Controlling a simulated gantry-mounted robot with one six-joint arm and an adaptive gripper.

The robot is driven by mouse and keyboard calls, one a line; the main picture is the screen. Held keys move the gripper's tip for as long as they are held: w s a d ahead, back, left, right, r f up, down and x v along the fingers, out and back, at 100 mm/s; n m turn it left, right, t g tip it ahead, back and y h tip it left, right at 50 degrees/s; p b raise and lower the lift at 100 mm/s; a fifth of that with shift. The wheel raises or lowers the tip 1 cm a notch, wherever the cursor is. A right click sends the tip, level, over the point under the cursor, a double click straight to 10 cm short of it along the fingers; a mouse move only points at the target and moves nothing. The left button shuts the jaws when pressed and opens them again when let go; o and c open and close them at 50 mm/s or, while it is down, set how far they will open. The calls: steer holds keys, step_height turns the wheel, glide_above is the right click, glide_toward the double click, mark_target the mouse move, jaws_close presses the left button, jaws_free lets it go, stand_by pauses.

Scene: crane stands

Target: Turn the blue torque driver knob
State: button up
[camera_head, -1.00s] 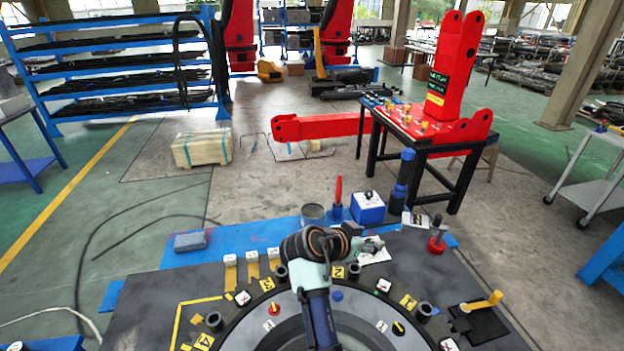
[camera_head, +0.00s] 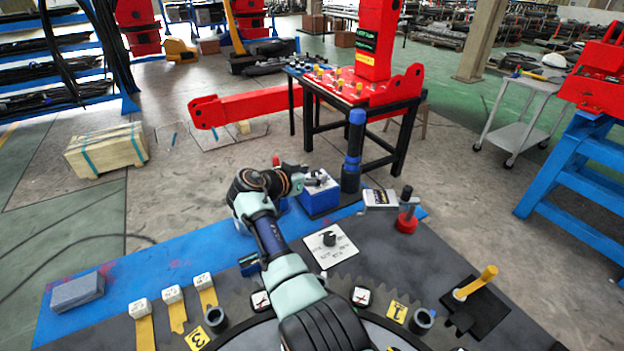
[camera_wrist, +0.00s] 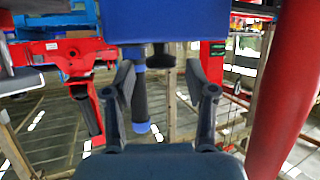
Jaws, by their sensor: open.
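The blue box (camera_head: 322,201) with a pale top stands at the back of the bench. My gripper (camera_head: 305,181) is at its upper left side, and its fingers partly hide the top and the knob there. In the wrist view the blue box (camera_wrist: 175,22) fills the top middle. A dark knob-like part (camera_wrist: 162,56) shows at its edge, between the spread fingers of my gripper (camera_wrist: 160,75). The gripper is open, and I cannot tell whether it touches the knob. A tall black and blue cylinder (camera_head: 353,150) stands just right of the box.
A white dial plate (camera_head: 322,254) with a black knob lies nearer me. A red-based stick (camera_head: 406,222) and a yellow-handled lever (camera_head: 478,283) stand to the right. A grey block (camera_head: 78,291) lies at the left. A thick red column (camera_wrist: 290,90) fills the wrist view's right side.

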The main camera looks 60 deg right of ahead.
steer(key=shift+d+f, duration=0.2)
steer(key=shift+d, duration=0.25)
jaws_close()
